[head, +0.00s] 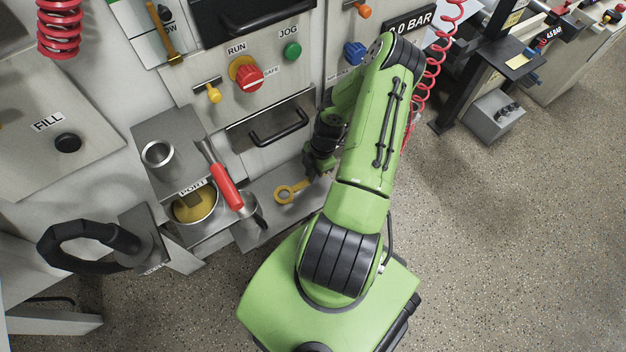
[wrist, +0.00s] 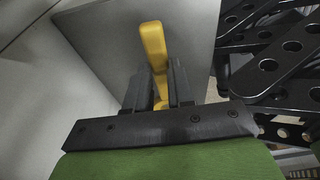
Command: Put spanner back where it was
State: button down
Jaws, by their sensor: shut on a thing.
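The yellow spanner (head: 284,195) has a ring end that points left, over the grey shelf (head: 262,226) below the drawer. My gripper (head: 314,174) is shut on it, at the right part of the shelf. The arm hides part of the gripper in the head view. In the wrist view the spanner (wrist: 153,45) sticks out from between the two dark fingers (wrist: 160,92), in front of a grey surface. I cannot tell whether the spanner touches the shelf.
A red-handled scraper (head: 225,185), a metal cup (head: 158,154) and a pot of yellow stuff (head: 196,205) are left of the spanner. A drawer handle (head: 278,127) juts out above the shelf.

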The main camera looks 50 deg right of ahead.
jog(key=x, duration=0.1)
jog(key=b+x, duration=0.1)
jog(key=x, duration=0.1)
jog(key=shift+s+d+f, duration=0.1)
jog(key=shift+d+f, duration=0.15)
jog(key=shift+f, duration=0.15)
jog(key=c, duration=1)
grip_release()
jog(key=shift+r, duration=0.1)
jog(key=p+v, duration=0.4)
jog(key=v, duration=0.8)
jog(key=shift+d, duration=0.1)
